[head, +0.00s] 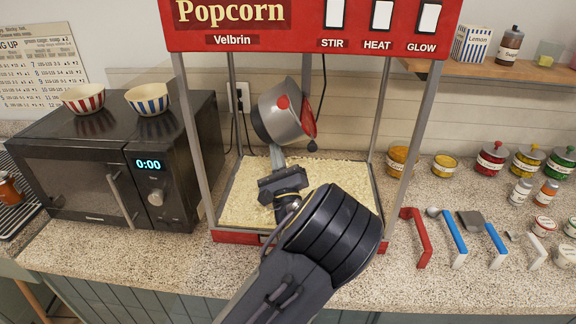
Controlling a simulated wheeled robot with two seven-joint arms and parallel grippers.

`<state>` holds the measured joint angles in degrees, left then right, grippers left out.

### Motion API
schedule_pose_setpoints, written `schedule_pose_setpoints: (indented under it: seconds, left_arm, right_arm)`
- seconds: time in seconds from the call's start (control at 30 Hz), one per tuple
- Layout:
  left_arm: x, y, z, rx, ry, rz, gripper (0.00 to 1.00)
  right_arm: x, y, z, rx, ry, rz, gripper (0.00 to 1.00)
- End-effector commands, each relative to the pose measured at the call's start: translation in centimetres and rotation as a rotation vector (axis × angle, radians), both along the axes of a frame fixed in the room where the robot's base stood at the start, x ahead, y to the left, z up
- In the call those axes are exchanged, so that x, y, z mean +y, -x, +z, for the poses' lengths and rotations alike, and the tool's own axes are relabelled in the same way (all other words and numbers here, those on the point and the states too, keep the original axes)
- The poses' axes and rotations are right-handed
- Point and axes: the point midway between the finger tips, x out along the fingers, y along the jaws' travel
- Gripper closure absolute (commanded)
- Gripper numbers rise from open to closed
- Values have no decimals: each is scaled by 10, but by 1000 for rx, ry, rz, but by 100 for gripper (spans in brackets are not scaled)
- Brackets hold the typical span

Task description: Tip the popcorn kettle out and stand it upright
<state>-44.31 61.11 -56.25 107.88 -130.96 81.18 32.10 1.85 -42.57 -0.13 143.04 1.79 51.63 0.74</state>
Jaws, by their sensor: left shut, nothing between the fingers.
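The popcorn kettle (272,118) is a grey metal pot hanging inside the red popcorn machine (320,40). It is tilted, with its mouth side toward the right and a red disc-like part at that side. A round red knob (283,102) shows on its near side. My left gripper (277,154) reaches into the machine, just below the kettle. It is shut and empty; whether its tips touch the kettle is hard to tell. Pale popcorn (246,194) covers the machine's floor. My right gripper is not in view.
A black microwave (70,178) with two striped bowls stands at the left. The machine's posts frame its open front. Scoops, including a red-handled one (417,238), lie on the counter at the right, with jars (491,158) behind. The counter's front strip is mostly clear.

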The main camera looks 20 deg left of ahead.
Motion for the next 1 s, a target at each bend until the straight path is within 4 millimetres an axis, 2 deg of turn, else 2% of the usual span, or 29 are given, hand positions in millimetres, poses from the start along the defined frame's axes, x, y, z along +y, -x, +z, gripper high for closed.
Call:
schedule_pose_setpoints:
  seconds: [0.1, 0.5, 0.8, 1.0]
  left_arm:
    - [14, -4, 14, -7, 4, 4, 100]
    - [43, 1, 51, -8, 7, 4, 100]
    - [53, 4, 76, -9, 8, 1, 100]
    - [54, 4, 86, -9, 7, -2, 100]
  right_arm:
    - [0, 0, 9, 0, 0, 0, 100]
    - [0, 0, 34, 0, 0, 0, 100]
    - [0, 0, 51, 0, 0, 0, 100]
    - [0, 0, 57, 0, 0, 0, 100]
